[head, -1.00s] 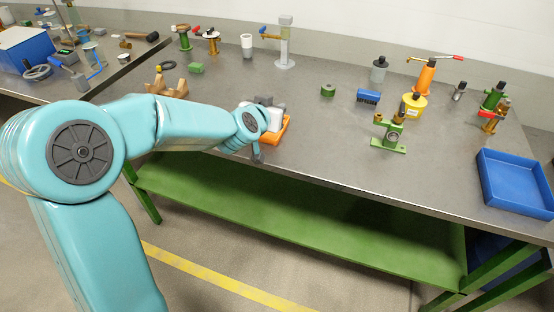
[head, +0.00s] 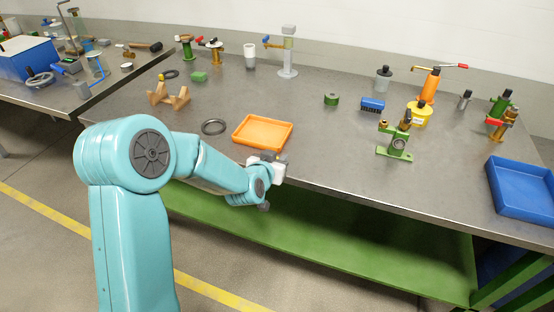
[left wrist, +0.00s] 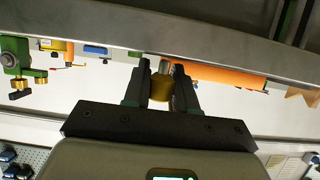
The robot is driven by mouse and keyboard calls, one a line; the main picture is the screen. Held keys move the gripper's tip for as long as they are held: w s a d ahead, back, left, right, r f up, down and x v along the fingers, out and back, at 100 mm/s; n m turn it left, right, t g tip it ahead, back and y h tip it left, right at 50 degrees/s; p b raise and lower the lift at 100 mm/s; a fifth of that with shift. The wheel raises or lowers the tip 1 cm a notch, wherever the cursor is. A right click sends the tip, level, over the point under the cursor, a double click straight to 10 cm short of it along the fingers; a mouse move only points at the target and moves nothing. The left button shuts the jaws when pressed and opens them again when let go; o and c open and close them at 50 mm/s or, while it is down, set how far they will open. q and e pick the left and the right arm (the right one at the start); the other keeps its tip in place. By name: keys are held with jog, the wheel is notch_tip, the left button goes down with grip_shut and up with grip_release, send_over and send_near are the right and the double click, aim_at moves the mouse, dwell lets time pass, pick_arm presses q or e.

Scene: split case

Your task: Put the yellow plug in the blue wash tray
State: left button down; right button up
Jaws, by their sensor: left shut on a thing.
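My left gripper (head: 279,160) is at the front edge of the table, just in front of the orange tray. In the left wrist view its two dark fingers (left wrist: 162,78) are shut on a yellow plug (left wrist: 160,90), with a grey piece showing beyond it. In the head view the plug is mostly hidden, with only a small yellow spot at the fingertips. The blue wash tray (head: 523,207) lies at the right end of the table, far to the right of the gripper, and looks empty. My right gripper is not in view.
An orange tray (head: 262,133) looks empty. A dark ring (head: 214,127) lies left of it. The front strip between gripper and green fixture is clear.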

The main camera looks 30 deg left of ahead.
pick_arm(q)
jog(key=shift+s+f+b, duration=0.1)
jog(key=shift+f+b, duration=0.4)
jog(key=shift+b, duration=0.1)
